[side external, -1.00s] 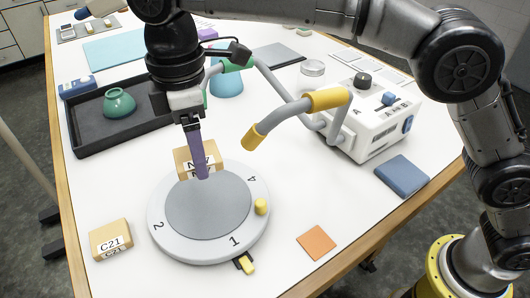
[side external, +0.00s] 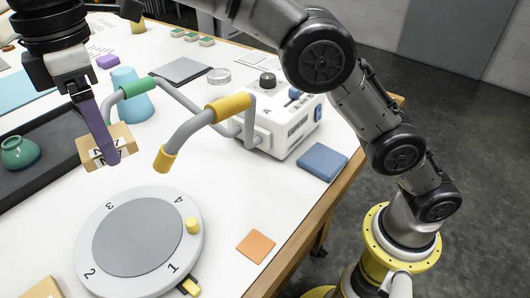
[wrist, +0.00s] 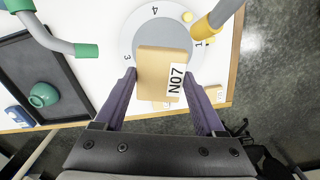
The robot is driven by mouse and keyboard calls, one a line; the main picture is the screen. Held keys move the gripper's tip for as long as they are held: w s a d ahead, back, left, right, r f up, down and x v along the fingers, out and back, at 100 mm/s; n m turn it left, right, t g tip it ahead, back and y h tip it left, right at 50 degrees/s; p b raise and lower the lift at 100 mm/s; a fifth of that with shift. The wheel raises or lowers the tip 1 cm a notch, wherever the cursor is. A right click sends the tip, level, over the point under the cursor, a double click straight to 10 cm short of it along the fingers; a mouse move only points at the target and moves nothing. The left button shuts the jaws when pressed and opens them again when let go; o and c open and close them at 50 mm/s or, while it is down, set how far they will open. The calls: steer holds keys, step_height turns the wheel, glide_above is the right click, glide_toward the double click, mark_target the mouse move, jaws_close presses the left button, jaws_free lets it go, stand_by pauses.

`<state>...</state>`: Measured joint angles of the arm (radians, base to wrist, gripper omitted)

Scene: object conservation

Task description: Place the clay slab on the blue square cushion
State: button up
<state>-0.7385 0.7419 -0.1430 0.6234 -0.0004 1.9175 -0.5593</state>
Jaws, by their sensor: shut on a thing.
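The clay slab, taken to be the tan block labelled N07 (side external: 92,148), is held in my gripper (side external: 112,156) in the side view. It hangs above the table, behind the turntable and near the dark tray's right edge. In the wrist view the slab (wrist: 155,62) lies between the two purple fingers of my gripper (wrist: 160,78), its label at its right side. The blue square cushion (side external: 323,161) lies flat on the table, right of the white control box and near the table's right edge. Its top is bare. The wrist view does not show it.
A bent grey tube frame with yellow ends (side external: 190,128) and the white control box (side external: 285,125) stand between slab and cushion. The numbered turntable (side external: 185,245) is in front. An orange square (side external: 256,246) lies to its right.

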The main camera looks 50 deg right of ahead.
steer(key=s+d+r+m, duration=0.2)
steer(key=s+d+m, duration=0.1)
steer(key=d, duration=0.5)
steer(key=s+d+r+m, duration=0.2)
steer(key=s+d+r, duration=0.15)
steer(key=d, duration=0.55)
steer(key=s+d+r+m, duration=0.2)
steer(key=s+d+m, duration=0.15)
steer(key=d, duration=0.45)
steer(key=s+d+f+m, duration=0.4)
steer(key=s+d+f, duration=0.1)
steer(key=s, duration=0.5)
steer(key=s+d+f+m, duration=0.3)
steer(key=s+d+f, duration=0.15)
steer(key=s, duration=0.55)
glide_above(323, 158)
steer(key=s, duration=0.1)
steer(key=f, duration=1.2)
steer(key=shift+s+f, duration=0.2)
steer(key=shift+f, duration=0.2)
steer(key=shift+w+f, duration=0.35)
steer(key=shift+f, duration=0.1)
steer(key=shift+w+f, duration=0.15)
steer(key=shift+f, duration=0.8)
steer(key=shift+w+f, duration=0.15)
steer(key=shift+f, duration=0.75)
